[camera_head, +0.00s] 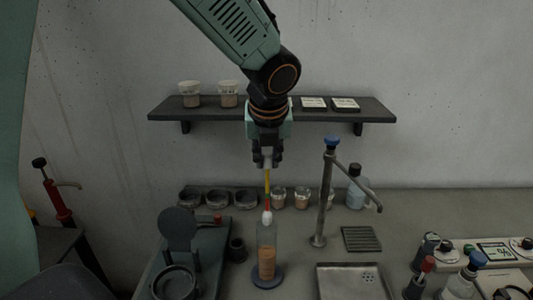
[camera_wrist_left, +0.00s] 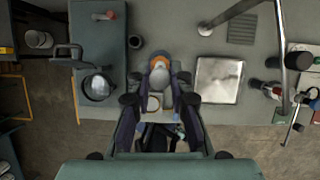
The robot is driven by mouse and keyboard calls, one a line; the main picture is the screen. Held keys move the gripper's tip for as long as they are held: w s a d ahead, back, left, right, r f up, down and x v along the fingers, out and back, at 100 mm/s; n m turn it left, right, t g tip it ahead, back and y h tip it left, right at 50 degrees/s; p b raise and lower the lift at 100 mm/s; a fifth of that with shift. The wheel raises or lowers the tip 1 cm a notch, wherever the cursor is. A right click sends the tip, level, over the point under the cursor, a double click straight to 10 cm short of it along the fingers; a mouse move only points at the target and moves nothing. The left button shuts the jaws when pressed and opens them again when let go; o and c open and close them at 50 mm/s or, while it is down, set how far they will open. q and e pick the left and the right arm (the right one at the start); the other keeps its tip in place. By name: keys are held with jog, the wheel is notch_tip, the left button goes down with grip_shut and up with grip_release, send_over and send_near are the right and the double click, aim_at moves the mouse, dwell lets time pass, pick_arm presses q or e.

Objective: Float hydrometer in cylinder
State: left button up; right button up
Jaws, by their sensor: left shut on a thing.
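My left gripper (camera_head: 266,160) points down and is shut on the top of the hydrometer (camera_head: 267,183), which hangs upright with a yellow and red stem and a white bulb. Below it stands the clear cylinder (camera_head: 267,238) on a round blue-grey base, with orange-brown liquid in its lower part. The bulb is at the cylinder's mouth; I cannot tell how far it is inside. In the left wrist view the gripper (camera_wrist_left: 158,103) is above the pale bulb (camera_wrist_left: 158,77), which covers much of the cylinder. My right gripper is not in view.
A wall shelf (camera_head: 210,112) with jars is behind the arm. Left of the cylinder are a small dark cup (camera_head: 236,250) and a device with an upright disc (camera_head: 178,228). A tall tap (camera_head: 324,200) and a metal sink (camera_head: 350,283) stand to the right. Bottles crowd the right front.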

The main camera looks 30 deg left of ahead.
aim_at(266, 213)
pick_arm(q)
jog(key=shift+w+f+b, duration=0.1)
jog(key=shift+f+b, duration=0.2)
jog(key=shift+f, duration=0.45)
jog(key=shift+s+a+f+b, duration=0.15)
jog(key=shift+f+b, duration=0.2)
jog(key=shift+f, duration=0.2)
jog(key=shift+s+f+b, duration=0.1)
jog(key=shift+f+b, duration=0.2)
jog(key=shift+f, duration=0.25)
jog(key=shift+w+d+f+b, duration=0.1)
jog(key=shift+f+b, duration=0.25)
jog(key=shift+f, duration=0.25)
jog(key=shift+w+d+f+b, duration=0.1)
jog(key=shift+f+b, duration=0.25)
jog(key=shift+f, duration=0.2)
jog(key=shift+s+a+f+b, duration=0.1)
jog(key=shift+f+b, duration=0.25)
jog(key=shift+f, duration=0.2)
jog(key=shift+s+a+f+b, duration=0.1)
jog(key=shift+f+b, duration=0.2)
jog(key=shift+f, duration=0.25)
jog(key=shift+w+d+f+b, duration=0.15)
jog(key=shift+f+b, duration=0.6)
jog(key=shift+f, duration=0.45)
jog(key=shift+f+b, duration=0.55)
jog(key=shift+f, duration=0.25)
jog(key=shift+f+b, duration=0.7)
jog(key=shift+f, duration=0.75)
